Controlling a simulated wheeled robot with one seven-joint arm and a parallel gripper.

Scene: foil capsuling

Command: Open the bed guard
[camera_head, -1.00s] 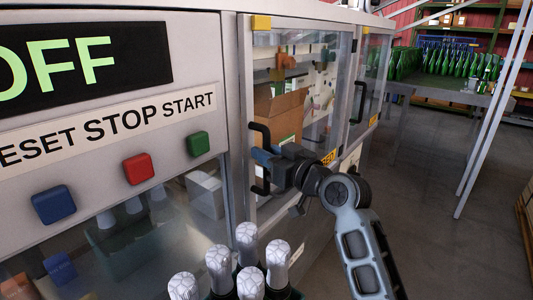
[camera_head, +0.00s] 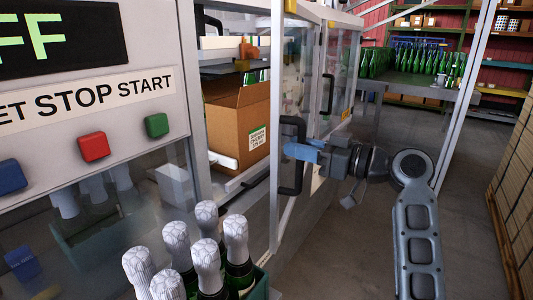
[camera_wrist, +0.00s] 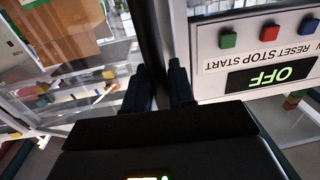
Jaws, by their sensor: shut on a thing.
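The bed guard (camera_head: 275,110) is a clear-paned door in a grey frame, and it stands swung open toward me in the head view. Its black bar handle (camera_head: 291,180) is upright on the door's edge. My gripper (camera_head: 296,152), with blue fingers, is shut on this handle. In the wrist view the dark handle bar (camera_wrist: 146,40) runs up between the two black fingertips of my gripper (camera_wrist: 161,75). Behind the opening, a cardboard box (camera_head: 238,125) with a green label stands inside the machine.
The panel reads OFF and has blue, red (camera_head: 94,147) and green buttons at left. A crate of white-capped bottles (camera_head: 207,250) stands below it in front. A second guarded door with a handle (camera_head: 327,94) is further back. Open floor lies at right, beside stacked boxes (camera_head: 515,200).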

